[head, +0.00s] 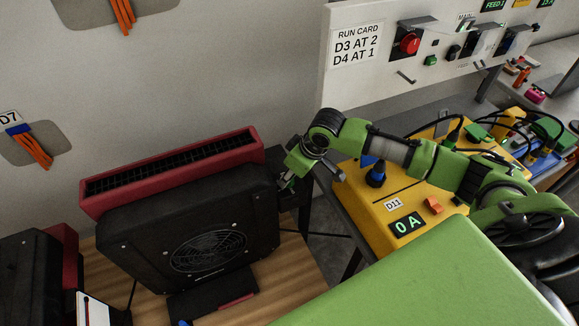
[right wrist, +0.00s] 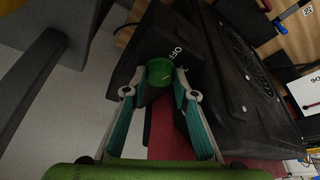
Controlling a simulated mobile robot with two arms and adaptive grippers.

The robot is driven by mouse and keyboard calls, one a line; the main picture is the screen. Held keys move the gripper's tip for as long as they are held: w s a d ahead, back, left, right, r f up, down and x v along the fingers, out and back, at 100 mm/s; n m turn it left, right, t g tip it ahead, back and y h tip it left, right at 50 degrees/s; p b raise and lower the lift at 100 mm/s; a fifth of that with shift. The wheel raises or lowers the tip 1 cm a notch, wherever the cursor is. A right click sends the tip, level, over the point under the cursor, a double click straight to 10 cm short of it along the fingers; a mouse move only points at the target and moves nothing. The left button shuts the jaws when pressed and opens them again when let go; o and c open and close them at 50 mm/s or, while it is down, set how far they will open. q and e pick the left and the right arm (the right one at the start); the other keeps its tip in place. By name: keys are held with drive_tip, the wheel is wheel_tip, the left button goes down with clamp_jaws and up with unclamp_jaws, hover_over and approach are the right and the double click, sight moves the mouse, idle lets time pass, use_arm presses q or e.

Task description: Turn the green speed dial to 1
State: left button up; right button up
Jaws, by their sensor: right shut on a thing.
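The green speed dial (right wrist: 160,72) is on the side of a black fan unit (right wrist: 240,85), and the word OFF is printed beside it in the right wrist view. My right gripper (right wrist: 159,80) has its two fingers closed around the dial, one on each side. In the head view the same fan unit (head: 200,235), with a round grille and a red slotted top, stands on a wooden surface. My right gripper (head: 288,181) is at its right side there, and it hides the dial. The dial's number marks cannot be read. My left gripper is not in view.
A yellow machine (head: 405,195) labelled D11, with a 0 A display, stands right of the fan unit, under my right arm. A white panel (head: 350,75) with a run card, "D3 AT 2, D4 AT 1", is behind. Another black unit (head: 35,265) stands at the lower left.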

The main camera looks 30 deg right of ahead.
drive_tip(key=shift+a+r+m+h+p, duration=0.15)
drive_tip(key=shift+m+h+p, duration=0.25)
drive_tip(key=shift+m+p, duration=0.9)
drive_tip(key=shift+p, duration=0.5)
drive_tip(key=o, duration=1.1)
drive_tip(key=shift+f, duration=0.2)
